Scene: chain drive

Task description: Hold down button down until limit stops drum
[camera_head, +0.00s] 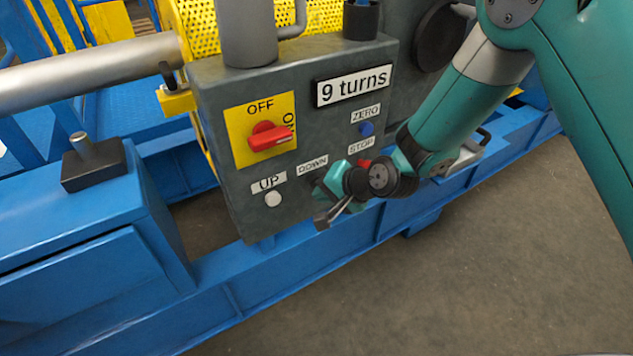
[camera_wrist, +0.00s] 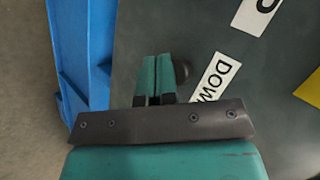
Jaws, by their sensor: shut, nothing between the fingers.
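The DOWN label (camera_head: 312,165) is on the front of the grey control box (camera_head: 215,115). My gripper (camera_head: 321,193) is in front of the panel just below that label and hides the DOWN button in the head view. In the wrist view the gripper (camera_wrist: 157,68) is shut and empty, its teal fingers together. A dark round button (camera_wrist: 183,72) shows right beside the fingertips, next to the DOWN label (camera_wrist: 215,78). I cannot tell whether the fingertips press it. The counter plate (camera_head: 353,86) reads "9 turns". The yellow drum (camera_head: 308,15) is partly visible behind the box.
The red switch (camera_head: 268,137) lies level, one end toward ON. The white UP button (camera_head: 273,199) is left of my gripper. The blue ZERO button (camera_head: 366,129) and red STOP button (camera_head: 364,163) are close above my wrist. A blue frame (camera_head: 300,262) runs below the box.

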